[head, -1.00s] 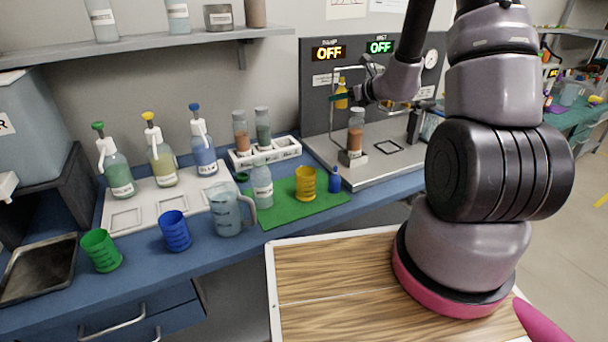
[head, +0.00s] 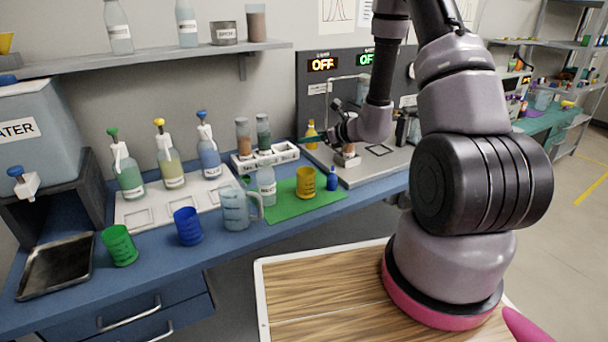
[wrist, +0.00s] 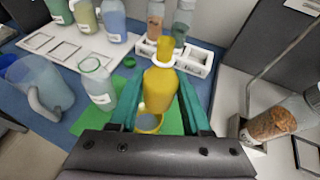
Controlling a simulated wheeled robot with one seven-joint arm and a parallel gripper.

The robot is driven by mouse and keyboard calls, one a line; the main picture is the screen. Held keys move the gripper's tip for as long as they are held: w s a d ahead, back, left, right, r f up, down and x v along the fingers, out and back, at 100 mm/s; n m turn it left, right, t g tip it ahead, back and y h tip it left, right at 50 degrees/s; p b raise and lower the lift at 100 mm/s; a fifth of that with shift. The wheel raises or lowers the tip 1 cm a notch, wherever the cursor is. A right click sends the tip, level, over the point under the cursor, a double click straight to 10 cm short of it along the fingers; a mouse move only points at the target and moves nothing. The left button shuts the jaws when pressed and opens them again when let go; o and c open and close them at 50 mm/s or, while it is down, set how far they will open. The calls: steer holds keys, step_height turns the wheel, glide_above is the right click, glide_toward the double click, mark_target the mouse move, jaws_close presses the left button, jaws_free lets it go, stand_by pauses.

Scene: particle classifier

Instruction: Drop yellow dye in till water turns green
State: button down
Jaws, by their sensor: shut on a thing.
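My gripper (wrist: 160,105) is shut on a yellow dye bottle (wrist: 161,86), held upright with its narrow neck up. In the head view the bottle (head: 311,133) shows above and behind the green mat (head: 282,209), left of my wrist. A yellow beaker (head: 306,182) stands on the mat. In the wrist view the beaker (wrist: 150,124) is partly hidden behind the held bottle and holds a grey-blue liquid. A small blue bottle (head: 332,179) stands to the beaker's right. A clear labelled bottle (head: 266,185) stands to its left.
A clear jug (head: 235,208), a blue beaker (head: 187,226) and a green beaker (head: 119,245) stand left of the mat. A white rack (head: 284,155) with two jars is behind it. A stand with a brown-filled jar (wrist: 270,125) is close on the right.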

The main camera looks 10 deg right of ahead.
steer(key=s+a+f+n+g+y, duration=0.2)
steer(key=s+a+f, duration=0.4)
steer(key=f, duration=0.4)
steer(key=shift+a+n+g+y, duration=0.4)
steer(key=shift+a+n+y, duration=0.1)
steer(key=shift+a+n, duration=0.15)
steer(key=shift+w+d, duration=0.15)
steer(key=r+m+y, duration=0.1)
steer(key=m, duration=0.1)
steer(key=w+d+r+m+g+y, duration=0.1)
steer(key=m, duration=0.1)
steer(key=w+d+r+m+y, duration=0.1)
steer(key=m+y, duration=0.1)
steer(key=shift+r+m+g, duration=0.25)
steer(key=shift+r+g, duration=0.05)
steer(key=shift+g, duration=0.1)
steer(key=shift+s+a+f+m+y, duration=0.15)
steer(key=shift+f+m+y, duration=0.2)
steer(key=shift+m, duration=0.35)
stand_by(1.8)
steer(key=shift+s+a+r+m+y+p, duration=0.1)
steer(key=shift+r+m+y+p, duration=0.25)
steer(key=shift+m, duration=0.45)
stand_by(1.9)
